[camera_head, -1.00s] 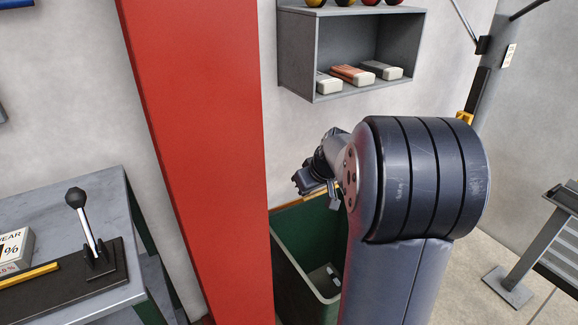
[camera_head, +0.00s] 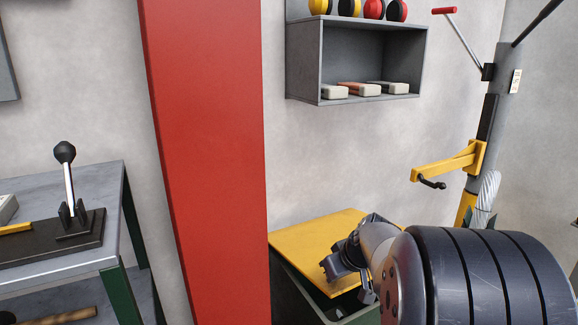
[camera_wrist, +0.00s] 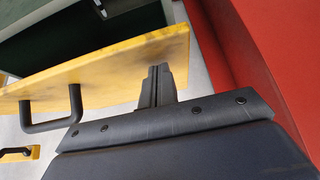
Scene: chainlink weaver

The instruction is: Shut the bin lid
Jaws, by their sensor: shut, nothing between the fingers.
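The green bin (camera_head: 294,297) stands right of the red post, with part of its inside showing below the yellow lid (camera_head: 310,240). The lid is tilted above the bin, with a gap between its near edge and the bin rim. In the wrist view the lid (camera_wrist: 115,75) is a yellow board with a black bar handle (camera_wrist: 52,124).
The red post (camera_head: 207,160) stands close left of the bin. A wall shelf (camera_head: 304,60) with several blocks and balls hangs above. A yellow bracket with a crank (camera_head: 440,168) juts out at right. A bench (camera_head: 110,185) with a lever stands at left.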

